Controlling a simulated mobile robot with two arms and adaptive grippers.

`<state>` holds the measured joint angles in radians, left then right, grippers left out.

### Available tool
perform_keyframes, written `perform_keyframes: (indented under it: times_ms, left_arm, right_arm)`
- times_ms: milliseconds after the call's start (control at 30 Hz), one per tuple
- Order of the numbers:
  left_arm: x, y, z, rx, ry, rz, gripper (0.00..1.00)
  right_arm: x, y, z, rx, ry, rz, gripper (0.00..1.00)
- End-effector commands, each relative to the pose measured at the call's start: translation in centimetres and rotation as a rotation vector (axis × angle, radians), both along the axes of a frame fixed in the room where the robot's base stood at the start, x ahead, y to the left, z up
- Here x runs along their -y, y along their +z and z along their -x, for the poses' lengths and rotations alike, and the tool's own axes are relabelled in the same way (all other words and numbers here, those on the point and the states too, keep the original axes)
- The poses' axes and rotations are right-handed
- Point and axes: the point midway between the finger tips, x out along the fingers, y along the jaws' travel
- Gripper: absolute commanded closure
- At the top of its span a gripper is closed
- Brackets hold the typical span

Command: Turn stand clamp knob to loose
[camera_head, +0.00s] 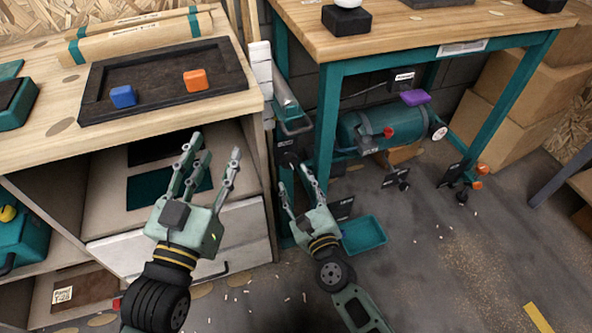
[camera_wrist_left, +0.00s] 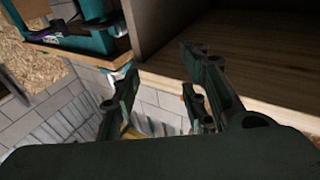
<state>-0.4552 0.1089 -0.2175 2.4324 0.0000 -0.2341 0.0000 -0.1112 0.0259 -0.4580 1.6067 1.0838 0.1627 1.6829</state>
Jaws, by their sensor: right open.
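No part can be surely told as the stand clamp knob. Small orange knobs (camera_head: 478,170) and a black knob (camera_head: 403,186) sit low by the right bench's legs; a red knob (camera_head: 388,132) is on the teal tank. My left gripper (camera_head: 211,160) is open and empty in front of the left bench's drawers. Its spread fingers also show in the left wrist view (camera_wrist_left: 163,85), with nothing between them. My right gripper (camera_head: 295,180) is open, fingers upward, beside the left bench's end, left of the tank and apart from the knobs.
A dark tray (camera_head: 165,112) with a blue block (camera_head: 123,96) and an orange block (camera_head: 195,80) lies on the left bench. A teal tank (camera_head: 365,130) stands under the right bench (camera_head: 440,22). A teal bin (camera_head: 363,234) is on the floor. Floor at right is mostly clear.

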Motion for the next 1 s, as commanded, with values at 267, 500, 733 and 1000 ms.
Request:
perform_keyframes:
  times_ms: [267, 500, 733, 1000]
  left_arm:
    - [0.2, 2.2, 0.4, 0.103, -0.006, 0.028, 0.6]
    - [0.3, 4.7, 1.3, 0.234, -0.014, 0.064, 0.6]
    - [0.3, 5.5, 1.6, 0.274, -0.016, 0.075, 0.6]
    - [0.3, 5.5, 1.6, 0.273, -0.016, 0.074, 0.6]
  right_arm:
    - [-1.2, 0.3, -3.6, 0.004, -0.002, -0.011, 0.54]
    - [-2.1, 0.2, -6.6, 0.002, -0.001, -0.007, 0.54]
    - [-2.4, 0.2, -7.4, 0.001, 0.0, -0.007, 0.54]
    - [-2.4, 0.2, -7.3, 0.0, 0.0, -0.006, 0.63]
